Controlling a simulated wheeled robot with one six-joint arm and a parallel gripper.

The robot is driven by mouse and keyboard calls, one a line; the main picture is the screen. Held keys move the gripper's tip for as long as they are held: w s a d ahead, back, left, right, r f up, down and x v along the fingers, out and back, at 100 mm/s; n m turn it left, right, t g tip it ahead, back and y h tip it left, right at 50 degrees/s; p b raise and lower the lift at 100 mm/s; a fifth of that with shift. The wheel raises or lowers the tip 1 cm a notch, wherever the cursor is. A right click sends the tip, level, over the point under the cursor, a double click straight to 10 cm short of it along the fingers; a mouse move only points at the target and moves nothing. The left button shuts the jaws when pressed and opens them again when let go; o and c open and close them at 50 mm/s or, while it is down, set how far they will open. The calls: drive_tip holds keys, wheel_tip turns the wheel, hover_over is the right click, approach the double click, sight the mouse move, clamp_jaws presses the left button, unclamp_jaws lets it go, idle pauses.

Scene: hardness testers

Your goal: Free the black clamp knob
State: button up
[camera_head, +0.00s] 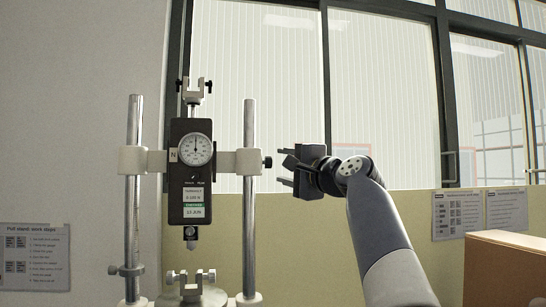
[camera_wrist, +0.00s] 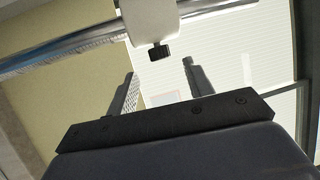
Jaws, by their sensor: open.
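The black clamp knob (camera_head: 268,162) sticks out from the right side of the white clamp block (camera_head: 249,161) on the right post of the test stand. In the wrist view the knob (camera_wrist: 159,52) shows below the white block (camera_wrist: 150,17), ahead of the space between my fingers. My gripper (camera_head: 284,167) is open and empty, just right of the knob, with one finger higher and one lower. In the wrist view my gripper (camera_wrist: 160,80) has its two fingers wide apart. The knob is apart from both fingers.
A dark force gauge (camera_head: 190,172) with a round dial hangs between two steel posts (camera_head: 134,205). A lower fixture (camera_head: 192,280) stands beneath it. Windows are behind. A brown box (camera_head: 505,268) is at the lower right. Wall sheets (camera_head: 35,257) hang at the left.

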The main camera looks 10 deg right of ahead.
sight(268, 162)
drive_tip(key=p+x, duration=0.2)
drive_tip(key=x, duration=0.3)
drive_tip(key=shift+w+a, duration=0.1)
drive_tip(key=shift+w, duration=0.2)
drive_tip(key=shift+c, duration=0.3)
drive_tip(key=c, duration=0.9)
